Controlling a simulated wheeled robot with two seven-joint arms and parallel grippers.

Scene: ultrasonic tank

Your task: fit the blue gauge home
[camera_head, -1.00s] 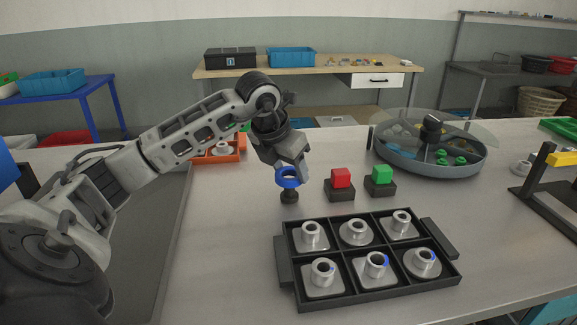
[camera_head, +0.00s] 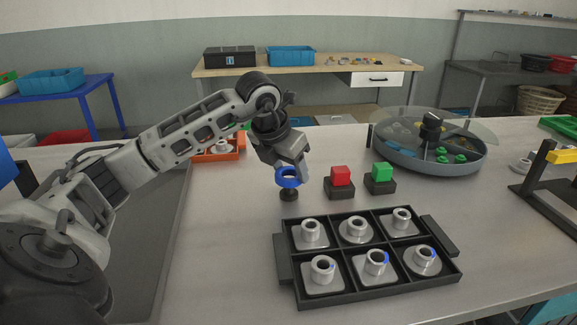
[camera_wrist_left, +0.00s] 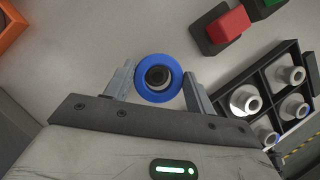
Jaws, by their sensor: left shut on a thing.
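The blue gauge (camera_head: 288,177) is a thick blue ring. My left gripper (camera_head: 290,173) is shut on it, and the ring also shows between the two fingers in the left wrist view (camera_wrist_left: 143,88). A small black stand (camera_head: 289,195) with a round foot is directly below the ring in the head view. In the left wrist view the dark round top of the stand (camera_wrist_left: 158,76) shows through the ring's hole. I cannot tell whether the ring is around the stand's top or just above it. My right gripper is not in view.
A red button block (camera_head: 341,178) and a green one (camera_head: 382,173) stand just right of the stand. A black tray (camera_head: 296,287) with metal flanged parts, some marked blue, lies in front. A round grey tank (camera_head: 400,160) with a clear lid is behind right. An orange bin (camera_head: 238,150) is behind left.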

